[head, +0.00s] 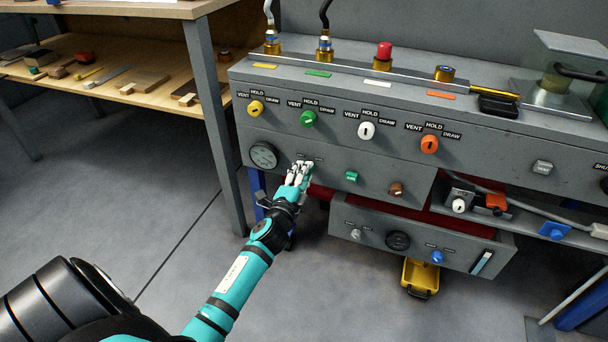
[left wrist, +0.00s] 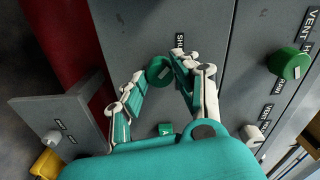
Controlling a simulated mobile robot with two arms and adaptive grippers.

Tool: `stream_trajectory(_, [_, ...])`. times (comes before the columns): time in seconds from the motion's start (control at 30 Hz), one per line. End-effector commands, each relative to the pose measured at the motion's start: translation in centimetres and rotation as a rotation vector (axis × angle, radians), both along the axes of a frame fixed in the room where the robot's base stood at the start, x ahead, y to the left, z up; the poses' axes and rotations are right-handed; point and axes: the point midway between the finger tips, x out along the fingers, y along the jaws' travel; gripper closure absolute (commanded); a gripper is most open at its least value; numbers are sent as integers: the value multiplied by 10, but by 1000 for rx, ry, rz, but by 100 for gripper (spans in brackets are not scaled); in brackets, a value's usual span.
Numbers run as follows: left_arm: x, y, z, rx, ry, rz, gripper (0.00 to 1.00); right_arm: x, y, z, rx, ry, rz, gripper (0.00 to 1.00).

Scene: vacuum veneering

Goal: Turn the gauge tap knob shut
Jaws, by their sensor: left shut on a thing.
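The gauge tap knob, a small round teal-green knob (left wrist: 158,70), sits on the grey front panel beside a partly hidden label that starts "SH". My left gripper (left wrist: 168,78) has its fingers on either side of this knob and is shut on it. In the head view my left gripper (head: 298,170) reaches the panel just right of the round dark gauge (head: 263,155) and hides the knob. The knob's pointer direction cannot be made out. My right gripper is not in view.
Yellow, green, white and orange VENT/HOLD/DRAW knobs line the panel above; the green one (head: 308,118) is nearest. A green button (head: 351,176) and a brown knob (head: 396,189) lie to the right. An open drawer (head: 420,245) juts out below. A wooden shelf (head: 130,80) stands left.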

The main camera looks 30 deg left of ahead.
Motion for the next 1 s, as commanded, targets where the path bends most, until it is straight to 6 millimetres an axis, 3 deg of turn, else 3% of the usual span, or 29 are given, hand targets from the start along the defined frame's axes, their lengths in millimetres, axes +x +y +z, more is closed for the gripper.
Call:
stream_trajectory(0.07, [0,1,-1,-2,1,2,100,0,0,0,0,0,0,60])
stream_trajectory(0.1, [0,1,-1,-2,1,2,67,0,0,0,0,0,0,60])
stream_trajectory(0.27, [0,0,-1,-1,1,1,47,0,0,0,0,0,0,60])
stream_trajectory(0.53, [-1,0,0,0,1,1,47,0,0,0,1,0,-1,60])
stream_trajectory(0.67, [-11,-3,-1,-1,2,1,47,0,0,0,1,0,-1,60])
stream_trajectory(1.0, [-78,-18,-2,-2,4,2,47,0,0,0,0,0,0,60])
